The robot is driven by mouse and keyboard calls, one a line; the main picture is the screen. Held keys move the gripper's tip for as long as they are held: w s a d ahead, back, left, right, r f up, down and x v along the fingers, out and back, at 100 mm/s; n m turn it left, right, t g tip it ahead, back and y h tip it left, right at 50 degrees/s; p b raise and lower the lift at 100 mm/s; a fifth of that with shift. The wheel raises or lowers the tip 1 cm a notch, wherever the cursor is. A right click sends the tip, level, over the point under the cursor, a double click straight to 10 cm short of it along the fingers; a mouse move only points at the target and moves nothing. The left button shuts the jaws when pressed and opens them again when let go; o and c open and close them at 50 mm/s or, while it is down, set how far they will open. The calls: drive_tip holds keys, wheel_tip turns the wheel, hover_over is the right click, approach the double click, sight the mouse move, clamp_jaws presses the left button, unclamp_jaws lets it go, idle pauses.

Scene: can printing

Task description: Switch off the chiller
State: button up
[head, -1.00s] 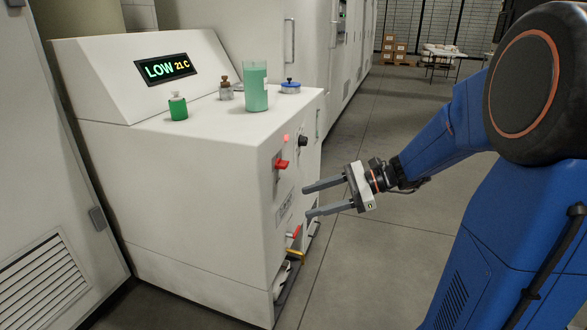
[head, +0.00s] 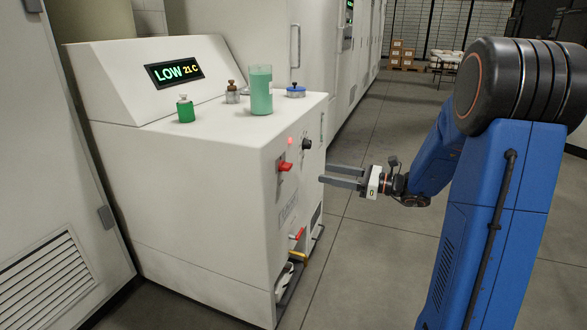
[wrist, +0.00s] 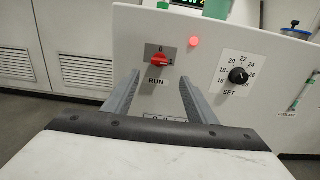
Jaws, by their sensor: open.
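In the wrist view my gripper's fingers (wrist: 155,85) frame the switch from below.
A black SET dial (wrist: 238,76) is right of the switch. Coloured pipe handles (head: 297,240) stick out low on the panel. A green bottle (head: 185,109), a tall green beaker (head: 260,90) and a blue-lidded dish (head: 295,91) stand on top. Floor is open to the right.

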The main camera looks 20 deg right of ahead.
sight(291, 167)
drive_tip(key=x, duration=1.3)
drive_tip(key=shift+a, duration=0.1)
drive_tip(key=c, duration=1.1)
